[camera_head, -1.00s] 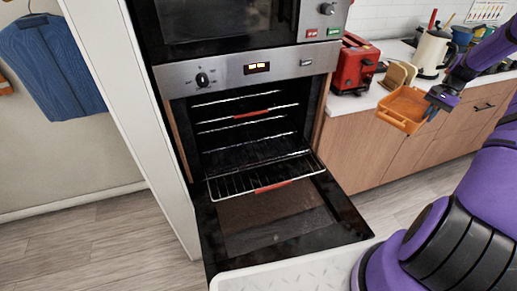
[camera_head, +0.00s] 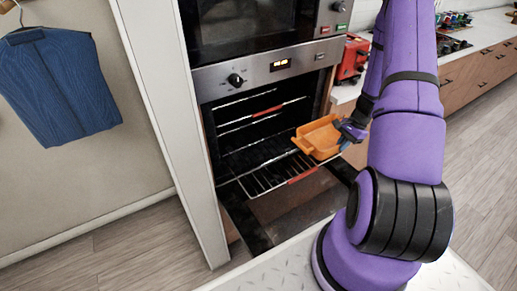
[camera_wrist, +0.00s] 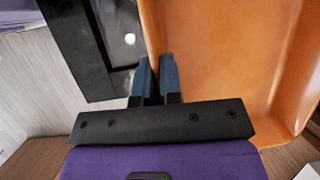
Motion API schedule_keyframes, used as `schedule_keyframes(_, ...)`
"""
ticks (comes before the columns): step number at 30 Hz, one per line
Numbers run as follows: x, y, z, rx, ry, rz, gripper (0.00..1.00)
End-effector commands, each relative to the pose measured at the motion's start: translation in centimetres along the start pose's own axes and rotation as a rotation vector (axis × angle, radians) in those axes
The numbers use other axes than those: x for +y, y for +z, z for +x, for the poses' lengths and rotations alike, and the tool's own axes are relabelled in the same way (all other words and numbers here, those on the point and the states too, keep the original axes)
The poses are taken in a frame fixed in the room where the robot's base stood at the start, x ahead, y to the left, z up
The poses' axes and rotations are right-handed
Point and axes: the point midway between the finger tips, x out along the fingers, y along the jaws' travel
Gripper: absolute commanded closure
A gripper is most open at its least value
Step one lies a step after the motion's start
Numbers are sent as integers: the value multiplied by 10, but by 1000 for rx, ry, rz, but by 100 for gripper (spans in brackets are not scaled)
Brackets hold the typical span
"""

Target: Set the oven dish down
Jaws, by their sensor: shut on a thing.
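The oven dish (camera_head: 319,137) is orange and shallow with raised walls. It is held in front of the open oven, above the right part of the pulled-out wire rack (camera_head: 275,177), and looks roughly level. My gripper (camera_head: 346,135) is shut on the dish's near right wall. In the wrist view the dish (camera_wrist: 225,50) fills the right side, and my gripper's blue fingertips (camera_wrist: 154,78) pinch its left wall. Whether the dish touches the rack cannot be told.
The oven door (camera_head: 290,210) is folded down below the rack. A tall white panel (camera_head: 170,120) stands left of the oven. A red toaster (camera_head: 352,58) is on the counter to the right. A blue garment (camera_head: 58,85) hangs at far left.

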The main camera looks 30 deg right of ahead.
Motion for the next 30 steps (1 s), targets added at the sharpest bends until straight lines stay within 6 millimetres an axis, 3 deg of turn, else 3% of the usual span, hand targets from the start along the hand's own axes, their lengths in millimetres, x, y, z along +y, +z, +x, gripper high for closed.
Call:
schedule_keyframes(5,-4,12,8,1,-5,11,100)
schedule_keyframes(21,-48,99,59,1,-4,9,100)
schedule_keyframes(30,-58,119,71,2,-6,11,100)
